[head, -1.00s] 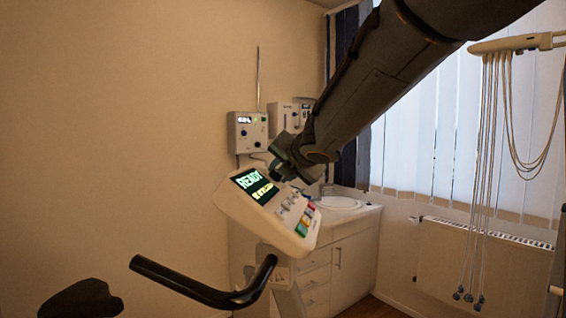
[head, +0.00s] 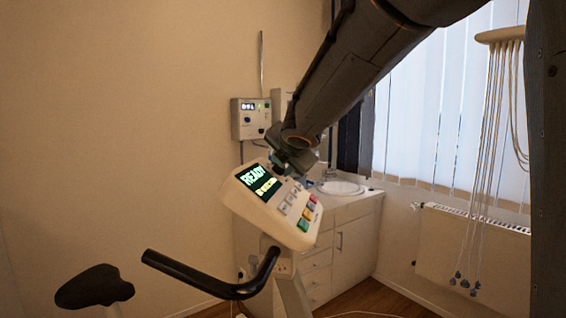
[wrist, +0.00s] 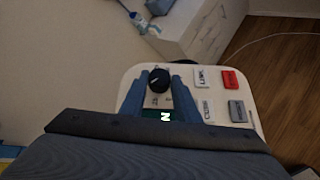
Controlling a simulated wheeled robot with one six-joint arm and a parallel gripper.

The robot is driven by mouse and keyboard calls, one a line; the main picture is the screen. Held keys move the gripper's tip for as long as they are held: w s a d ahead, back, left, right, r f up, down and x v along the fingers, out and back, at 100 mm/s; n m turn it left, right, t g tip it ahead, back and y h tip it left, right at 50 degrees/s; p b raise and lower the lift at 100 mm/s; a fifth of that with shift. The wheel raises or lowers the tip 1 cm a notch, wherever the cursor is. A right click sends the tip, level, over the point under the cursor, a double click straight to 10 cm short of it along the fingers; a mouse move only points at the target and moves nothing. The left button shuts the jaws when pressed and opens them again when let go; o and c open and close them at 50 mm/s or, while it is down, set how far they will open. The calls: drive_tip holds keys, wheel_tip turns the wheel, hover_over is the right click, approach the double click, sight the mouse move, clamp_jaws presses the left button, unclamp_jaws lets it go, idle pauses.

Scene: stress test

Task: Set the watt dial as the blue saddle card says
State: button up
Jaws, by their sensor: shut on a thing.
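The exercise bike's console (head: 272,232) is pale and tilted, with a lit screen (head: 257,184) reading READY over a smaller yellow line that I cannot read surely. The watt dial (wrist: 159,79) is a black round knob with a light pointer mark, in the wrist view. My gripper (wrist: 160,84) has its blue fingers on both sides of this dial and is shut on it. In the head view my gripper (head: 293,160) is at the console's top edge and hides the dial. The black saddle (head: 95,287) is at lower left; no blue card shows on it.
Black handlebars (head: 215,284) stick out in front of the console. Coloured buttons (head: 308,212) lie on its right part. A wall unit (head: 250,119), a sink cabinet (head: 345,235) and hanging cables (head: 480,170) stand behind. The left wall side is open.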

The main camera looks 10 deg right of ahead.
drive_tip(key=shift+r, duration=0.1)
idle(0.5)
drive_tip(key=o, duration=1)
drive_tip(key=shift+w, duration=0.1)
drive_tip(key=shift+o, duration=0.2)
drive_tip(key=p+v, duration=0.2)
drive_tip(key=v, duration=0.5)
drive_tip(key=shift+s+r+p, duration=0.15)
drive_tip(key=shift+s+p, duration=0.25)
